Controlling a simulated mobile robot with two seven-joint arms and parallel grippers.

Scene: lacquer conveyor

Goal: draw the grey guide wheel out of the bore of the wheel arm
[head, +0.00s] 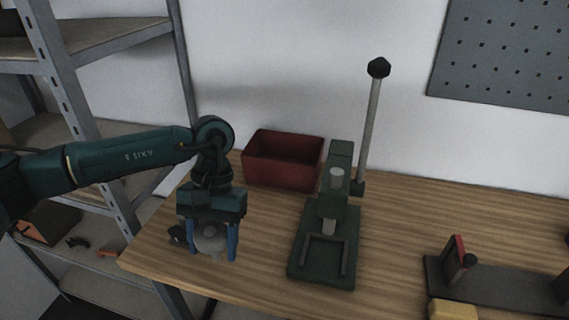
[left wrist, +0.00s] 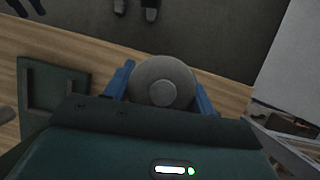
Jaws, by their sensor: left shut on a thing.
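My left gripper (head: 211,250) is shut on the grey guide wheel (head: 210,240), which sits between its two blue fingers at the left end of the table. In the left wrist view the wheel (left wrist: 150,70) is a round grey disc with a raised hub, with a blue finger of the gripper (left wrist: 161,92) on each side. A small dark part (head: 177,235) shows just left of the fingers; I cannot tell whether it belongs to the wheel arm. The bore is not visible, so I cannot tell whether the wheel is still in it. My right gripper is not in view.
A green lever press (head: 301,264) stands right of the gripper, its tall lever (head: 371,125) upright. A red bin (head: 283,160) is behind. A dark fixture (head: 500,287) and a yellow block (head: 452,310) lie at right. A metal shelf (head: 110,35) stands left.

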